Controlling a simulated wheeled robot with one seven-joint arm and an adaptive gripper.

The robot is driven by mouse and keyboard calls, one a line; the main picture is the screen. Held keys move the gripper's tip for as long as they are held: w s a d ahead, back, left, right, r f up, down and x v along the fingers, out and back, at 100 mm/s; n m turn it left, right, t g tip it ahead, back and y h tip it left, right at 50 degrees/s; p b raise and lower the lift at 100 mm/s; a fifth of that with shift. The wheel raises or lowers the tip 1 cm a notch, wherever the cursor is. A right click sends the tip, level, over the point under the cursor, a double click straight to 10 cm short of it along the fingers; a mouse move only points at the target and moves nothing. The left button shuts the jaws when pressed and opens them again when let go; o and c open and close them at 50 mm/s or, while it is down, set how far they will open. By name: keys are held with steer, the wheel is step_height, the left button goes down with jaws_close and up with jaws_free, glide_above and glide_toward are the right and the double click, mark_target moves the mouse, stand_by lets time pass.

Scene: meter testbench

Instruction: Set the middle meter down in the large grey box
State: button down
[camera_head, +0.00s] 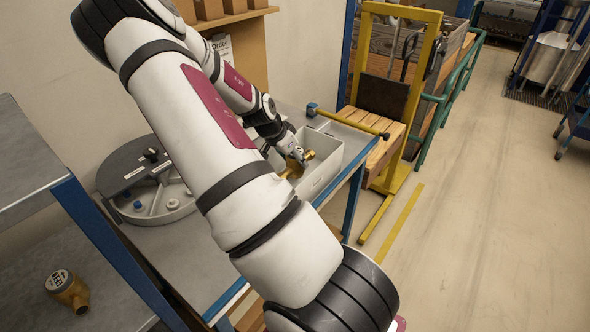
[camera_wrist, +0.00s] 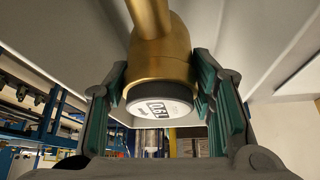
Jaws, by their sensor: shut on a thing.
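My gripper (camera_head: 297,156) is at the large grey box (camera_head: 328,183) on the bench, over its open top or just inside. It is shut on a brass meter (camera_head: 308,155). In the wrist view, the meter (camera_wrist: 160,65) sits between the green-padded fingers of the gripper (camera_wrist: 160,108), with its round white dial facing the camera and its brass pipe end pointing up in the picture. Pale box walls show around it. The head view does not show whether the meter touches the box floor. My arm hides part of the box.
Another brass meter (camera_head: 68,289) lies on the grey shelf at lower left. A round grey test fixture (camera_head: 150,190) stands left of the box. A yellow-handled bar (camera_head: 345,121) lies behind the box, near a yellow frame (camera_head: 420,90).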

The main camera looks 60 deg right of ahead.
mark_target(295, 169)
steer(key=shift+f+p, duration=0.35)
steer(key=shift+f, duration=1.8)
steer(key=shift+f, duration=0.15)
steer(key=c, duration=0.7)
jaws_free()
